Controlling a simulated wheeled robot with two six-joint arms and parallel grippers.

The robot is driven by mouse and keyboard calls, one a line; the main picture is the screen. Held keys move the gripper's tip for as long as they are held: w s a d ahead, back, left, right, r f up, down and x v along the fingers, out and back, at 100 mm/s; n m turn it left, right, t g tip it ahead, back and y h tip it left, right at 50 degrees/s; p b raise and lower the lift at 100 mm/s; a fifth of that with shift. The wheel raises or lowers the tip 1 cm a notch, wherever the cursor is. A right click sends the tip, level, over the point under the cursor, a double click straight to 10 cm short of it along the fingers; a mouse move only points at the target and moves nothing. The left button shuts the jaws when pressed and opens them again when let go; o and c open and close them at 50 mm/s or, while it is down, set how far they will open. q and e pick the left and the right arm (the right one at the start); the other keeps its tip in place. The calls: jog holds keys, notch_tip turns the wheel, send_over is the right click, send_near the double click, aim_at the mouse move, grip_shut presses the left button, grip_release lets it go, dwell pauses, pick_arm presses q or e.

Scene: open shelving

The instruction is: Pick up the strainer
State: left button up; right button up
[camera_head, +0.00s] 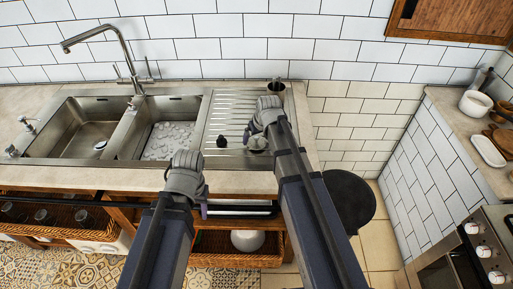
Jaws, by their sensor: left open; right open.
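A steel double sink (75,97) with a ribbed drainboard (228,108) is set into the counter. On the front of the drainboard are a small dark knob-like piece (221,141) and a round greyish piece (257,143). I cannot tell for sure which thing is the strainer. A round drain fitting (100,145) shows in the left basin. My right gripper (266,108) is open over the right part of the drainboard, just behind the round piece. My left gripper (184,164) is open over the counter's front edge, before the right basin. Neither visibly holds anything.
A tall faucet (116,45) rises behind the basins. A dark round opening or cup (276,86) is at the drainboard's back right corner. Wicker baskets (60,215) sit on shelves below. A black round seat (348,200) and an oven (470,250) stand right.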

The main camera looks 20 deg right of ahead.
aim_at(257, 137)
jog(key=shift+w+f, duration=0.15)
jog(key=shift+f, duration=0.35)
pick_arm(q)
jog(key=shift+f, duration=0.4)
pick_arm(e)
jog(key=shift+r, duration=0.1)
jog(key=shift+c, duration=0.2)
jog(key=c, duration=1)
pick_arm(q)
jog(key=shift+r, duration=0.1)
pick_arm(e)
jog(key=shift+o, duration=0.2)
jog(key=shift+r, duration=0.1)
pick_arm(q)
notch_tip(257, 137, up, 10)
jog(key=p, duration=1)
pick_arm(e)
notch_tip(257, 137, up, 10)
jog(key=shift+f, duration=0.1)
